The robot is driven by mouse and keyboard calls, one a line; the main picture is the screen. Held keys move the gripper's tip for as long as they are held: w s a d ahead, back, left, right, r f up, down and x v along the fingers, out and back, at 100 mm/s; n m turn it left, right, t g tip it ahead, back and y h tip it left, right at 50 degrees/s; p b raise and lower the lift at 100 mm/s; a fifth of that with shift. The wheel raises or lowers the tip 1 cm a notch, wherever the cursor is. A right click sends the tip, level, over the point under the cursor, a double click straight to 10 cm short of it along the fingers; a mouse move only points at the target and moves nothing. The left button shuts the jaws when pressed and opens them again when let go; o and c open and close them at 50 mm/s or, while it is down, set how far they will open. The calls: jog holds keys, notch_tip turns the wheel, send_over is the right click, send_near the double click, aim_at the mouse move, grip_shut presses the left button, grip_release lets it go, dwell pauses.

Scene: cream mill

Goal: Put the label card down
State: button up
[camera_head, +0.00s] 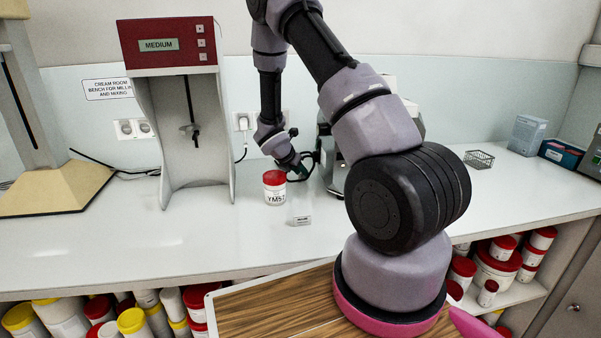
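A small pale card with a dark line of print (299,220) is on the white bench top near its front, just right of the jar. It looks like the label card. A white jar with a red lid, marked "YM5-" with its last character unclear (275,193), stands upright on the bench. My gripper (303,171) is just above and right of the jar's lid, behind and above the card, with a visible gap to the card. The fingers are small and dark here. I cannot tell their opening or whether anything is between them.
A red-topped mixer reading "MEDIUM" (168,45) stands left of the jar. Another machine (335,165) stands partly hidden behind my arm. A wire basket (479,159) and boxes (527,135) are at the right. The bench front left of the jar is clear. Tubs fill the shelf below.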

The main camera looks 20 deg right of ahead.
jog(key=shift+r, duration=0.1)
jog(key=shift+s+a+r, duration=0.1)
jog(key=shift+a+r, duration=0.05)
jog(key=shift+r, duration=0.05)
jog(key=v, duration=1.1)
jog(key=s+d+r+m+g+y, duration=0.1)
jog(key=s+r+m, duration=0.55)
jog(key=r, duration=0.25)
jog(key=s+d+r+m+y, duration=0.1)
jog(key=s+r+m, duration=0.4)
jog(key=r+m, duration=0.3)
jog(key=s+a+r+m+t+y, duration=0.1)
jog(key=s+a+r+m+y, duration=0.2)
jog(key=s+r+m, duration=0.3)
jog(key=s+a+r+m+t+y, duration=0.2)
jog(key=s+r+m, duration=0.4)
jog(key=s, duration=0.5)
jog(key=shift+a+r+m+t+y, duration=0.3)
jog(key=shift+a+m+y, duration=0.6)
jog(key=shift+a+m, duration=0.4)
jog(key=shift+s, duration=0.1)
